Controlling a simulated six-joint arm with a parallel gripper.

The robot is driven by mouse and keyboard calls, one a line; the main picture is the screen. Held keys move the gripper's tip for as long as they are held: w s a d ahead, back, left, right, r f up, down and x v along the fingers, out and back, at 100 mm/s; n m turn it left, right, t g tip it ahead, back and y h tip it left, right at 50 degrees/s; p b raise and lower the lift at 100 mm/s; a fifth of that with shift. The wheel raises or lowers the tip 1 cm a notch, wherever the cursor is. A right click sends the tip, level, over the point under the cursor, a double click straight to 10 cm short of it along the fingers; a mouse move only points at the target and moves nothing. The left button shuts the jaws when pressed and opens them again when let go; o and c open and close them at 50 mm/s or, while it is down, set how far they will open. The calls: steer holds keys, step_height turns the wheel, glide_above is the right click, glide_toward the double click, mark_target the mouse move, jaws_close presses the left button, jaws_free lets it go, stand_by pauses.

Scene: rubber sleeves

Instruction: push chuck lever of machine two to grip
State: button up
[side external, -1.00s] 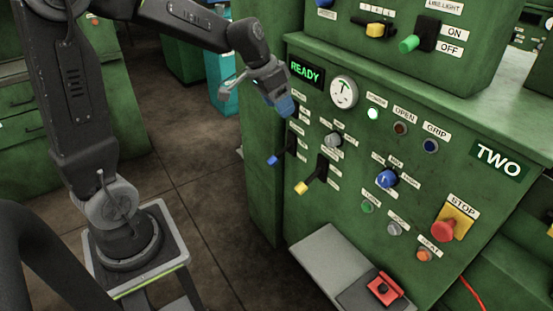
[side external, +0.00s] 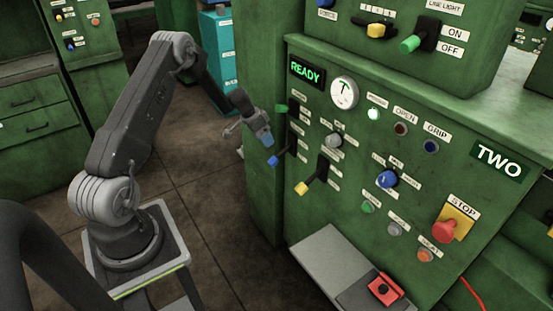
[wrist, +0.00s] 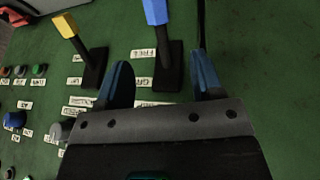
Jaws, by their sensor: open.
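Machine two's green panel carries a blue-tipped lever (side external: 273,160), which points down and outward from a black slot plate. In the wrist view the blue-tipped lever (wrist: 156,14) shows beside labels that seem to read FREE and GRIP. My gripper (side external: 265,138) is just above the blue tip in the side view. In the wrist view my open gripper (wrist: 163,76) has its blue fingers left and right of the lever's black plate. I see nothing held, and cannot tell if a finger touches the lever. The GRIP lamp (side external: 431,146) looks dark blue, the OPEN lamp (side external: 400,128) dark.
A yellow-tipped lever (side external: 301,188) is close by on the right, and a green-tipped lever (side external: 282,109) is just above. The READY display (side external: 306,73) is lit green. A red stop button (side external: 443,231) and grey ledge (side external: 330,262) are lower. Floor left of the machine is open.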

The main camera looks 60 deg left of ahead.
mark_target(276, 157)
steer(key=x, duration=1.1)
steer(key=shift+w, duration=0.1)
steer(key=shift+c, duration=0.2)
jaws_close()
